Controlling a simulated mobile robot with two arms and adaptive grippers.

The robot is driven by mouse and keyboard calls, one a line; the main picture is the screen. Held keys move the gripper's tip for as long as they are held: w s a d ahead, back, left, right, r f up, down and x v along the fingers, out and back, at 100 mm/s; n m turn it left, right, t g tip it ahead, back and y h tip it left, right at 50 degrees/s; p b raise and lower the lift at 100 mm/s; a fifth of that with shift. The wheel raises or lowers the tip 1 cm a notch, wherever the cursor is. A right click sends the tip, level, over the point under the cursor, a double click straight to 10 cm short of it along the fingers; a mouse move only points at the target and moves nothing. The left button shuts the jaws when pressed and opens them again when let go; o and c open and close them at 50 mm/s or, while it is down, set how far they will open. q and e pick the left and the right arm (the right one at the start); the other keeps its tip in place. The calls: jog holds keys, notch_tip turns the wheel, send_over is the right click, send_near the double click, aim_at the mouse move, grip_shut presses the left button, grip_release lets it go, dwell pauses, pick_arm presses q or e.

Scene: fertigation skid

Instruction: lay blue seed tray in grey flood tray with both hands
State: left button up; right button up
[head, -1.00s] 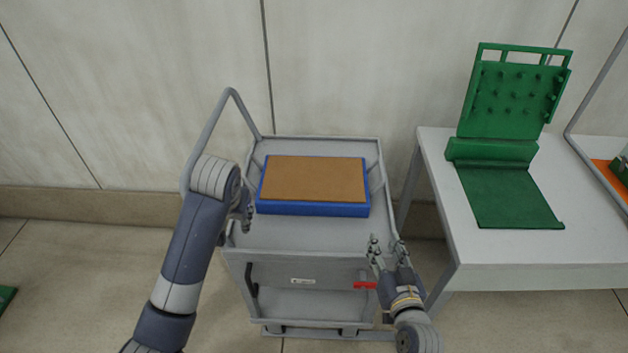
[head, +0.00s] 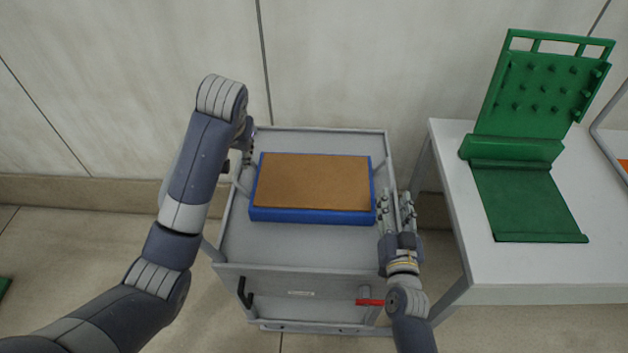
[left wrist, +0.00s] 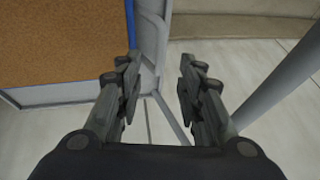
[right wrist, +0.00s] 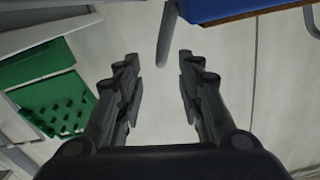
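The blue seed tray (head: 310,216), filled with a flat brown layer (head: 314,182), lies on the top shelf of a grey cart (head: 300,245). My right gripper (head: 397,200) is open and empty beside the tray's right end. In the right wrist view, the tray's blue side (right wrist: 210,9) shows at the top, above the open fingers (right wrist: 156,60). My left gripper (head: 240,155) is near the tray's left end and partly hidden by its own wrist. In the left wrist view its fingers (left wrist: 156,65) are apart and empty, with the tray's blue edge (left wrist: 130,22) to their left. I cannot identify a grey flood tray.
A white table (head: 455,190) stands right of the cart, carrying a green stand with an upright pegged panel (head: 545,88). The cart has low side rails and a red handle (head: 370,302) at its lower front. A wall is close behind.

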aim_at(238, 166)
pick_arm(q)
jog(key=shift+s, duration=0.1)
pick_arm(e)
jog(key=shift+s, duration=0.1)
